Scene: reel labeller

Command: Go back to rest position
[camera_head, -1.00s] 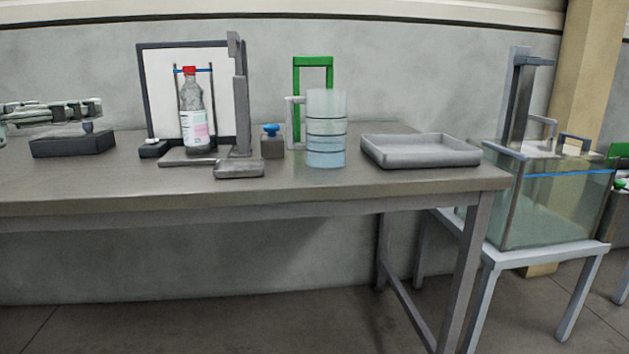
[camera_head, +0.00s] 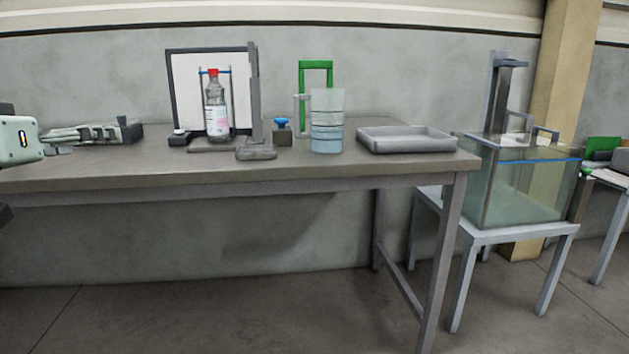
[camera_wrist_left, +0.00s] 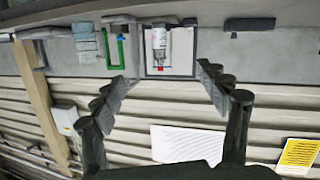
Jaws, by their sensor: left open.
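My left gripper (camera_wrist_left: 163,76) is open in the left wrist view, with nothing between its dark fingers. That view is upside down and faces the wall. A clear bottle with a red cap and pink-white label (camera_head: 216,115) stands upright in front of a framed white panel (camera_head: 185,85) on the bench. The bottle also shows beyond the fingers in the wrist view (camera_wrist_left: 158,40), apart from them. My right gripper is not in view.
The bench (camera_head: 240,172) also holds a blue-knobbed block (camera_head: 282,136), a clear cylinder with liquid (camera_head: 327,125), a green frame (camera_head: 316,66) and a shallow grey tray (camera_head: 405,141). A glass tank (camera_head: 530,190) stands on a stand at right. The floor before the bench is clear.

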